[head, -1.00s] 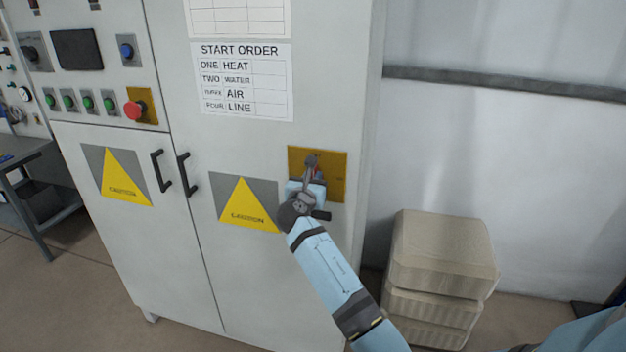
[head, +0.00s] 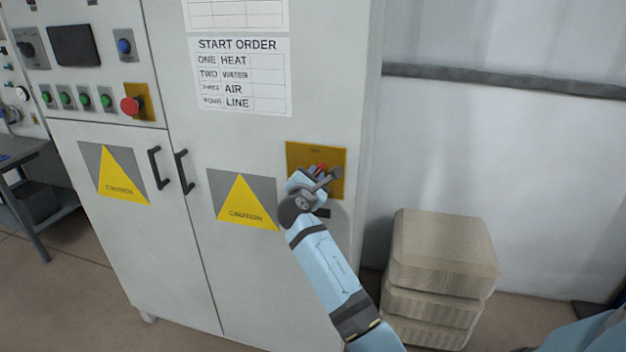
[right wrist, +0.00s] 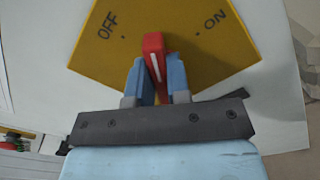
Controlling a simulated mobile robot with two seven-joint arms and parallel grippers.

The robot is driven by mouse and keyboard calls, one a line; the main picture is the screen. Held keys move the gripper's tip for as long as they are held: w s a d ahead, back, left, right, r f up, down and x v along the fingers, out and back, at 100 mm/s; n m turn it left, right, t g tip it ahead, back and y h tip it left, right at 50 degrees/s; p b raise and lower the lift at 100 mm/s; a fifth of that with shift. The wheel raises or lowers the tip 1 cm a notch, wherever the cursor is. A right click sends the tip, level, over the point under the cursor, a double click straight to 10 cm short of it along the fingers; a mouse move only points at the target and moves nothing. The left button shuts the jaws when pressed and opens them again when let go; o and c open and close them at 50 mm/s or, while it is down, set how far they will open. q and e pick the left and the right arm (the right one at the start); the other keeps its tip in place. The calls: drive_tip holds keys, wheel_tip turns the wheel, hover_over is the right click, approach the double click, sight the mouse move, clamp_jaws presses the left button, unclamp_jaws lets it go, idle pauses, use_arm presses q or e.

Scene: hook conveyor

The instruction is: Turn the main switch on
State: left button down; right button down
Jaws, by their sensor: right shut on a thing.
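The main switch is a red handle (right wrist: 154,58) with a white line on a yellow plate (right wrist: 205,62) marked OFF and ON. In the right wrist view the handle points between the OFF mark at left and the ON mark at right. My right gripper (right wrist: 156,80) is shut on the handle, one blue finger on each side. In the head view the plate (head: 301,155) is on the cabinet's right door, and my right gripper (head: 322,178) covers part of it, tilted up to the right. A bit of the red handle (head: 319,167) shows there. My left gripper is out of view.
The grey cabinet (head: 235,150) has a START ORDER sheet (head: 240,78), door handles and caution signs. A red knob (head: 130,106) and several green buttons are at left. Stacked beige blocks (head: 442,255) stand on the floor right of the cabinet.

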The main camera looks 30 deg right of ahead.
drive_tip(key=shift+s+d+f+m+b, duration=0.15)
drive_tip(key=shift+m+b, duration=0.95)
drive_tip(key=shift+m, duration=0.6)
drive_tip(key=shift+w+a+f+m+b, duration=0.1)
drive_tip(key=shift+m+b, duration=1.05)
drive_tip(key=shift+m, duration=0.55)
drive_tip(key=shift+s+d+f+m+b, duration=0.15)
drive_tip(key=shift+m+b, duration=0.95)
drive_tip(key=shift+m, duration=0.6)
drive_tip(key=shift+a, duration=0.1)
drive_tip(key=shift+m, duration=0.3)
drive_tip(key=c, duration=1.1)
unclamp_jaws()
drive_tip(key=shift+r, duration=0.1)
